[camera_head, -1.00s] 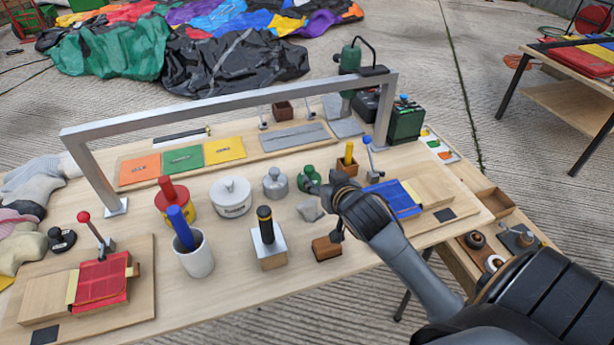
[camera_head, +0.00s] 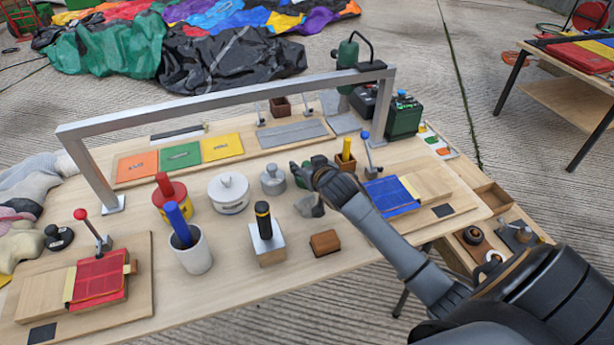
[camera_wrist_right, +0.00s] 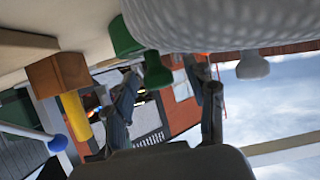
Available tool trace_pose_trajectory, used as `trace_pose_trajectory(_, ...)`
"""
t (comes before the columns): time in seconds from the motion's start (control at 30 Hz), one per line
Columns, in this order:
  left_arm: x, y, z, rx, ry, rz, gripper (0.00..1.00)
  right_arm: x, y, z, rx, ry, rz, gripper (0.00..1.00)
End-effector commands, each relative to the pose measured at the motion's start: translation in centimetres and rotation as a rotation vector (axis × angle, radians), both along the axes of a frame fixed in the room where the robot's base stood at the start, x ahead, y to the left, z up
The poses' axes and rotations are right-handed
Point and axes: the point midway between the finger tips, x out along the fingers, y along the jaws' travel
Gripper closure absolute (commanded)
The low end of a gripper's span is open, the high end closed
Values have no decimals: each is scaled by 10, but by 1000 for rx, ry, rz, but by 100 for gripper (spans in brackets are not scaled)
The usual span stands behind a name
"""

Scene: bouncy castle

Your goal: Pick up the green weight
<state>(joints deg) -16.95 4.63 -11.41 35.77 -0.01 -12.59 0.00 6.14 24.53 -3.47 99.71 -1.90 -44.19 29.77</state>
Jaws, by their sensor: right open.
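The green weight (camera_head: 302,181) stands on the workbench in the head view, just right of the grey weight (camera_head: 273,181). My right gripper (camera_head: 313,186) is beside it on its right and partly covers it. In the upside-down right wrist view, the green weight's knob (camera_wrist_right: 157,72) shows between the two spread fingers of my right gripper (camera_wrist_right: 167,80). The gripper is open and holds nothing. Whether a finger touches the weight cannot be told. A large pale object near the lens hides part of the weight. My left gripper is not in view.
A small wooden block (camera_head: 325,242) and a black-handled stamp (camera_head: 265,230) stand in front. A wooden holder with a yellow peg (camera_head: 346,150) stands behind the gripper. A blue-hinged board (camera_head: 395,200) lies to the right. A metal frame (camera_head: 230,98) spans the bench.

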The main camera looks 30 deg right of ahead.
Motion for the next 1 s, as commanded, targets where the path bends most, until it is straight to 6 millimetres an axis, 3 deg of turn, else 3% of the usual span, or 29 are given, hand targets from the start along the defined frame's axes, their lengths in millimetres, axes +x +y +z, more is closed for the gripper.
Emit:
trace_pose_trajectory(0.17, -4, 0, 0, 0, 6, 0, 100, 0, 0, 0, 0, 0, 0, 45)
trace_pose_trajectory(0.43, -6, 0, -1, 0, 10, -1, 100, 0, 0, 0, 0, 1, 0, 100)
trace_pose_trajectory(1.0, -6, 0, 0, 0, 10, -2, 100, 1, 0, 10, -1, -8, 0, 100)
